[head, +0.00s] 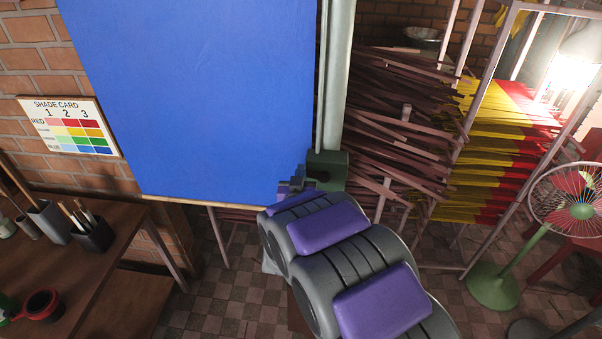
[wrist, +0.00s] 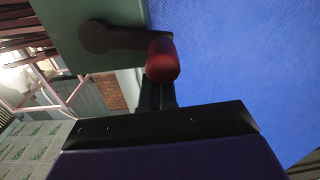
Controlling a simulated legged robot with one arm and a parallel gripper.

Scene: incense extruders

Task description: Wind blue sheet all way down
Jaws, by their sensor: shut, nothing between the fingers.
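The blue sheet (head: 200,90) hangs as a large flat panel in the head view, with a thin wooden bar (head: 165,200) along its lower edge. It also fills the right of the wrist view (wrist: 235,60). A green winder box (head: 330,160) sits on a pale post at the sheet's lower right; it also shows in the wrist view (wrist: 72,20). On it is a dark crank (wrist: 105,38) with a red knob (wrist: 162,62). My gripper (wrist: 157,92) is shut and empty, its fingertips right at the knob; whether they touch it I cannot tell. My arm hides part of the sheet's lower right corner.
A shade card (head: 68,125) hangs on the brick wall at left. A wooden table (head: 100,250) with brush pots stands at lower left. Racks of incense sticks (head: 400,120) stand behind the post. A green fan (head: 495,285) stands at right. Tiled floor shows between.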

